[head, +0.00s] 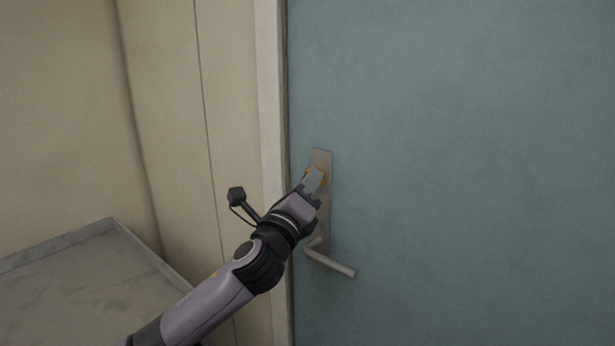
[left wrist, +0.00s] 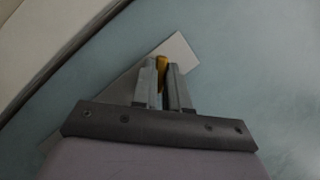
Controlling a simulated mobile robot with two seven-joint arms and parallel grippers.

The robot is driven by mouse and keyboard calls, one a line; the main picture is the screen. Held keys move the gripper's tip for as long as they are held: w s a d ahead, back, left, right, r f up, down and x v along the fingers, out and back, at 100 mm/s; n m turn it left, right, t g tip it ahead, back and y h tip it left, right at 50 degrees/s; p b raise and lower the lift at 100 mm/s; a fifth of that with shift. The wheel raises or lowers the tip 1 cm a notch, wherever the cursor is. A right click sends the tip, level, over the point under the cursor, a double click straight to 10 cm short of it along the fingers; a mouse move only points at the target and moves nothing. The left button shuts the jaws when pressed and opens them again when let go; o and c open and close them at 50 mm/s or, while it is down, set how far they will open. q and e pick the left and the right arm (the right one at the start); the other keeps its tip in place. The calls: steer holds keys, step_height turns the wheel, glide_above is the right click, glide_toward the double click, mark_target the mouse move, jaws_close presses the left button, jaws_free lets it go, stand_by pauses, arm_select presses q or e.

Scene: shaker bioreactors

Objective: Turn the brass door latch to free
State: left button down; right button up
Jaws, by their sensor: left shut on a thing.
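The brass door latch (head: 323,177) sits on the upper part of a metal plate on the blue-green door, mostly hidden behind my left gripper (head: 314,180) in the head view. In the left wrist view the latch (left wrist: 161,65) shows as a narrow yellow-brown piece between the two fingers of my left gripper (left wrist: 161,85). The left gripper is shut on it. The latch's exact angle is hard to tell behind the fingers. My right gripper is in neither view.
The blue-green door (head: 470,150) is closed against a pale frame (head: 272,150) on its left. A metal lever handle (head: 332,262) is below the latch on the same plate (head: 321,156). A grey stone-like surface (head: 80,290) stands at lower left by the beige wall.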

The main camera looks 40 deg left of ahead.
arm_select(q)
steer(key=n+g, duration=0.1)
steer(key=n, duration=0.2)
steer(key=n+g+y, duration=0.1)
steer(key=n, duration=0.2)
steer(key=n+g, duration=0.1)
steer(key=n, duration=0.3)
steer(key=shift+d+r+g+y, duration=0.1)
steer(key=shift+r+g+y, duration=0.15)
steer(key=shift+g+y, duration=0.05)
stand_by(0.4)
steer(key=c, duration=1.1)
jaws_free()
steer(key=shift+c, duration=0.2)
steer(key=v, duration=0.7)
steer(key=shift+b, duration=0.45)
